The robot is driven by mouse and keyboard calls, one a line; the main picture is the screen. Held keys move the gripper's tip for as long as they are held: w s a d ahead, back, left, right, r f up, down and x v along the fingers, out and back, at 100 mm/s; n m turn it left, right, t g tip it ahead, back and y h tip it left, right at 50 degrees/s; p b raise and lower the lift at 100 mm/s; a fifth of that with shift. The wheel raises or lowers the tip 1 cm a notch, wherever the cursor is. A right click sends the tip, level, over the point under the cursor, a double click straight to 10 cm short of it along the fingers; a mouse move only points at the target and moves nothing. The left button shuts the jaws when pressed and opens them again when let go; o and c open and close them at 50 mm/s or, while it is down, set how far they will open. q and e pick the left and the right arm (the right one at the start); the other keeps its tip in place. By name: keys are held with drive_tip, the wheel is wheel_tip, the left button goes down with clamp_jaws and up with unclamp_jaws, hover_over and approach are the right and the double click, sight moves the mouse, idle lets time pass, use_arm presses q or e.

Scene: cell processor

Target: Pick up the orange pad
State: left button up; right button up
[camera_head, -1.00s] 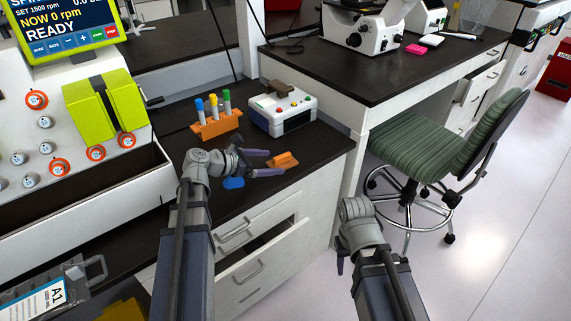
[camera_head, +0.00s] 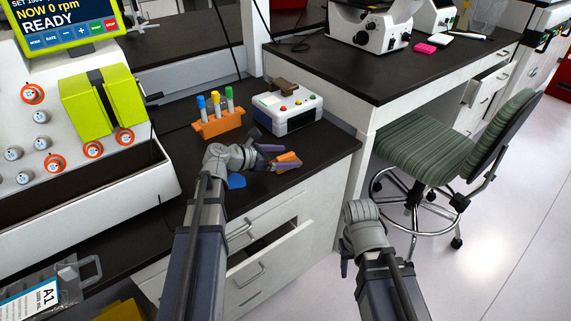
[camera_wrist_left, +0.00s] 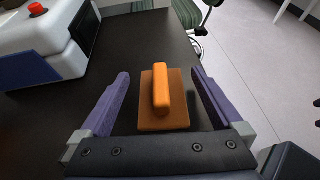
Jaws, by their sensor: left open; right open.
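The orange pad (camera_head: 287,161) lies flat on the dark counter near its right edge. In the left wrist view the pad (camera_wrist_left: 176,112) is a flat orange square with a raised bar handle on top. My left gripper (camera_head: 276,157) is open, its purple fingers on either side of the pad. In the left wrist view my left gripper (camera_wrist_left: 162,95) has the pad between its fingers, with a gap on each side. My right gripper (camera_head: 345,262) is low in front of the drawers, away from the pad; its fingers are mostly hidden behind its wrist.
A blue pad (camera_head: 236,181) lies partly hidden behind my left wrist. An orange rack (camera_head: 217,124) with several capped tubes and a white device (camera_head: 287,112) with buttons stand behind the pad. An open drawer (camera_head: 262,245) juts out below the counter. A green chair (camera_head: 419,148) stands to the right.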

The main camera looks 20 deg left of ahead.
sight(291, 153)
use_arm(q)
drive_tip(key=x, duration=0.3)
drive_tip(key=shift+b, duration=0.35)
drive_tip(key=shift+s, duration=0.1)
drive_tip(key=c, duration=1.3)
drive_tip(key=shift+r, duration=0.1)
wheel_tip(291, 153, up, 10)
drive_tip(key=p, duration=1)
drive_tip(key=o, duration=0.8)
clamp_jaws()
